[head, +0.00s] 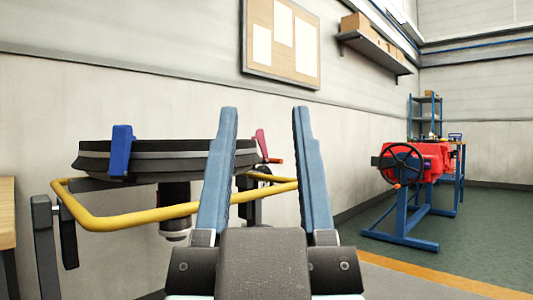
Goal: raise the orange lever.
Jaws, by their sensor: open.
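My gripper (265,110) is open and empty, its two blue fingers pointing up in the middle of the head view. Left of and behind it stands a dark round tank (150,158) with a yellow bar (140,221) around it. A blue lever or clip (121,150) sits on the tank's near side. At its right edge, seen between my fingers, are a pinkish-red upright piece (261,142) and a small orange piece (274,161). I cannot tell which of these is the orange lever. My left finger hides part of the tank's right side and bar.
A wooden surface (7,215) cuts in at the left edge. At right, a red machine (430,158) with a black handwheel (401,164) stands on a blue frame (402,222). A board (281,42) and a shelf (376,55) are on the wall. Floor at right is clear.

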